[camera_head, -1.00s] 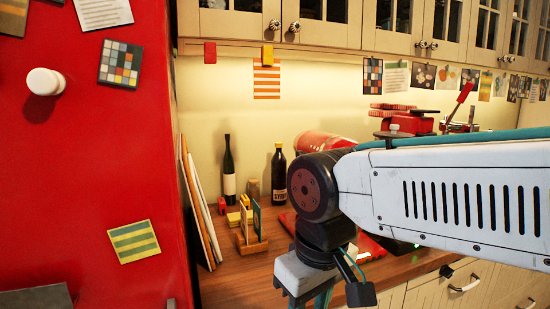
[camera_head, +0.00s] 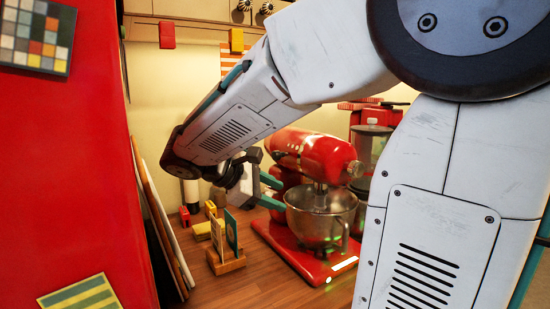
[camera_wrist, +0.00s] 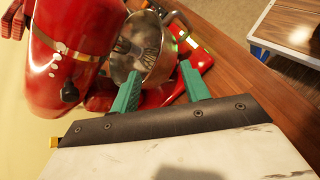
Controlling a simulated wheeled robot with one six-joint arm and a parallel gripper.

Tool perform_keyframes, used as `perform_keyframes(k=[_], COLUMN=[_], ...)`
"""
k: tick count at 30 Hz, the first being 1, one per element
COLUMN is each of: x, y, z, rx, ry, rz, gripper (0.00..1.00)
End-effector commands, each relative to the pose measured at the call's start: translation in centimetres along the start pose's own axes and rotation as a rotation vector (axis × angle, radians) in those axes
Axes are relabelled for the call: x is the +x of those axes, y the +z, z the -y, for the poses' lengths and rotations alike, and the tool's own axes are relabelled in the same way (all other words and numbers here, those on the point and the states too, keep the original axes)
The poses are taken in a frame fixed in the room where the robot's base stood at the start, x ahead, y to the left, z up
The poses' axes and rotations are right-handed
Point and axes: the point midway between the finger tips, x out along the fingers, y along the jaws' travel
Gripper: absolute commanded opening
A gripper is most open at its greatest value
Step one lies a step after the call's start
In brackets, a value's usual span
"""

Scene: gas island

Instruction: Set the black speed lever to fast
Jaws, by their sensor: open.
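The red stand mixer (camera_head: 312,153) stands on the wooden counter with a steel bowl (camera_head: 320,215) under its head. It also shows in the wrist view (camera_wrist: 62,50), tilted. There a small black knob (camera_wrist: 69,92), which looks like the speed lever, sticks out from the side of the red head. In the head view that side is hidden by my arm and gripper. My gripper (camera_head: 280,194) is at the mixer's left side. In the wrist view its teal fingers (camera_wrist: 160,72) are apart and empty, with the bowl beyond them and the knob to their left.
A wooden holder with cards (camera_head: 228,262) stands left of the mixer, near leaning boards (camera_head: 160,215). A red fridge (camera_head: 70,170) is at the left. A blender-like jar (camera_head: 368,150) stands behind the mixer. The counter front (camera_head: 240,290) is clear.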

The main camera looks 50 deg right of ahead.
Motion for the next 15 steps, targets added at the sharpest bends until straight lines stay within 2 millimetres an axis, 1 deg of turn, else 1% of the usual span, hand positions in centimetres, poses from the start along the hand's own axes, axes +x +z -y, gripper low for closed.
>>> perform_keyframes(k=[1, 3, 6, 9, 12, 15], x=[0.0, -0.4, -1.1, -1.6, -2.0, -1.9], y=[-0.9, -1.8, -3.1, -4.1, -4.7, -4.8], z=[-2.4, -5.6, -9.1, -11.2, -12.4, -13.0], rx=[-0.062, -0.137, -0.217, -0.267, -0.292, -0.303], ry=[0.058, 0.14, 0.23, 0.29, 0.323, 0.337], rz=[0.083, 0.192, 0.319, 0.403, 0.452, 0.473], gripper=[0.46, 0.46, 0.46, 0.46, 0.46, 0.46])
